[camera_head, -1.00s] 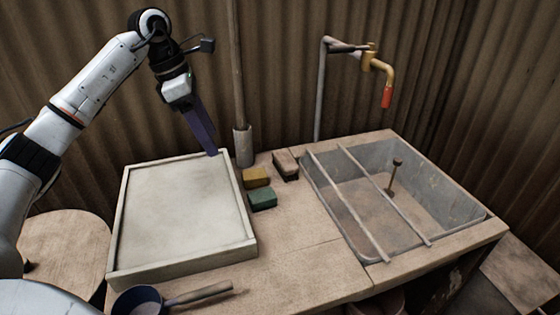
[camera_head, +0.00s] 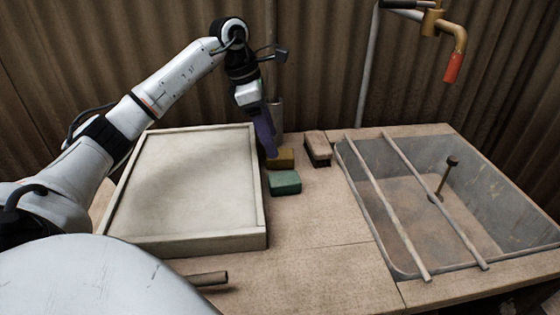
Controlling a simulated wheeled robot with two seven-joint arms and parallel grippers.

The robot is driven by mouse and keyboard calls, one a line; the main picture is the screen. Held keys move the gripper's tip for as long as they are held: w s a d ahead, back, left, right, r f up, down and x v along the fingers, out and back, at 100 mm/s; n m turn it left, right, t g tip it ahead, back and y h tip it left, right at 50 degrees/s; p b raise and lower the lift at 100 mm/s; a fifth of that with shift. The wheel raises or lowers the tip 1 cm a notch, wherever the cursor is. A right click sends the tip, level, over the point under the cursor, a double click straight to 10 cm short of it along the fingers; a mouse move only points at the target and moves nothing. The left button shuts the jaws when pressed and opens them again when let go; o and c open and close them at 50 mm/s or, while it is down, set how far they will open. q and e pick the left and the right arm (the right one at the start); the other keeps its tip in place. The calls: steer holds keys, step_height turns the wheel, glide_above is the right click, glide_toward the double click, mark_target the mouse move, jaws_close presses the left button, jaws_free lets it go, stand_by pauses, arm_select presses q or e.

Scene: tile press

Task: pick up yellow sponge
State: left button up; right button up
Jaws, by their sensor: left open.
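The yellow sponge (camera_head: 284,158) lies on the counter just right of the framed tray, behind a green sponge (camera_head: 285,182). My left gripper (camera_head: 271,153) is open, with its purple fingers pointing down at the left end of the yellow sponge. The fingers hide part of that end. I cannot tell whether they touch the sponge or straddle it. My right gripper is not in view.
The pale framed tray (camera_head: 262,215) stands close on the left. A brown brush or block (camera_head: 317,146) lies to the right of the sponges. Beyond it is a metal sink (camera_head: 425,262) with two bars across. The front counter is mostly clear.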

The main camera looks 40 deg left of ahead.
mark_target(280, 159)
arm_select(q)
steer(key=x, duration=0.4)
steer(key=shift+w+d+r+b, duration=0.1)
steer(key=shift+d+b, duration=0.1)
steer(key=shift+b, duration=0.2)
steer(key=shift+w+f, duration=0.1)
steer(key=shift+f, duration=0.35)
steer(key=shift+r, duration=0.1)
steer(key=shift+c, duration=0.4)
steer(key=c, duration=1)
steer(key=shift+c, duration=0.2)
steer(key=shift+r, duration=0.1)
